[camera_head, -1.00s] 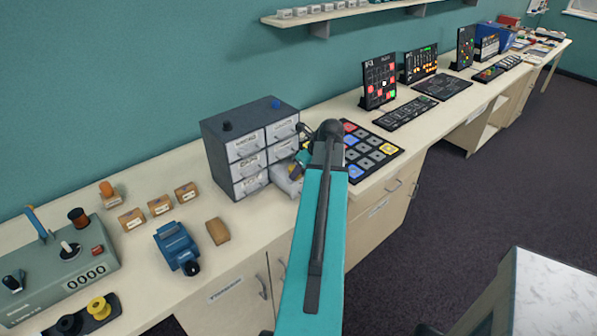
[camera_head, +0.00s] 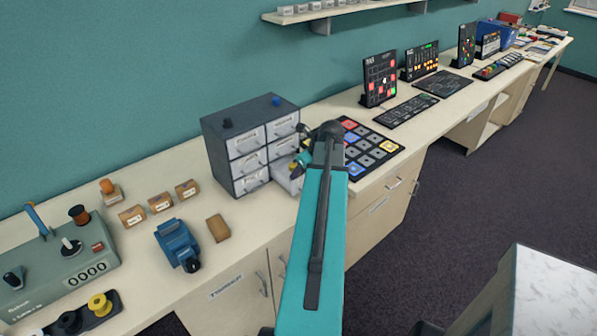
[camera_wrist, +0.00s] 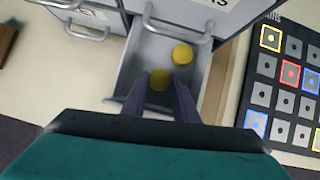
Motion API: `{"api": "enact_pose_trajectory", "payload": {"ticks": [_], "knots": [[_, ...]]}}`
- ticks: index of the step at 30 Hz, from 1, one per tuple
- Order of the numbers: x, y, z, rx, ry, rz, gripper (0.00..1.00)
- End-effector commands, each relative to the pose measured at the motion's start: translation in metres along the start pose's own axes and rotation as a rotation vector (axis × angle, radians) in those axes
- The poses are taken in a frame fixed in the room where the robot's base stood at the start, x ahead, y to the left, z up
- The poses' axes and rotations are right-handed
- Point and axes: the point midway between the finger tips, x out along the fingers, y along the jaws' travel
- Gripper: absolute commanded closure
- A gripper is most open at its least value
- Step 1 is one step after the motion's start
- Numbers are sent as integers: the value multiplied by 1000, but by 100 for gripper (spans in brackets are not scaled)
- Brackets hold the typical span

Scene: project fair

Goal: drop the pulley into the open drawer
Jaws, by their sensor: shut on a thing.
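The open drawer (camera_wrist: 142,60) is a pale, pulled-out tray in the lower right of the grey cabinet; it also shows in the head view (camera_head: 286,182). My gripper (camera_wrist: 160,83) is over the drawer, pointing down, with its dark fingers shut on a yellow round pulley (camera_wrist: 159,79). A second yellow round piece (camera_wrist: 182,54) lies in the drawer behind it. I cannot tell how high the held pulley is above the drawer floor. In the head view my gripper (camera_head: 299,163) is partly hidden by my arm.
The grey drawer cabinet (camera_head: 222,150) stands against the wall. A pad of lit square buttons (camera_head: 365,150) lies just right of the open drawer. Small boxes (camera_head: 160,203), a blue device (camera_head: 176,243) and a grey console (camera_head: 62,262) stand to the left. Bare bench lies before the cabinet.

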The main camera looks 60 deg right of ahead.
Motion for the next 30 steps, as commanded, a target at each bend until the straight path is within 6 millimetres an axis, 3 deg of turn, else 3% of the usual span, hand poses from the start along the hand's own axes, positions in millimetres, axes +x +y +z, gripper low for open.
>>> {"api": "enact_pose_trajectory", "payload": {"ticks": [1,4,19,30], "knots": [[0,0,0,0,0,0,72],[0,0,0,0,0,0,55],[-5,0,3,0,0,-1,55],[-37,0,5,1,-1,-2,55]]}}
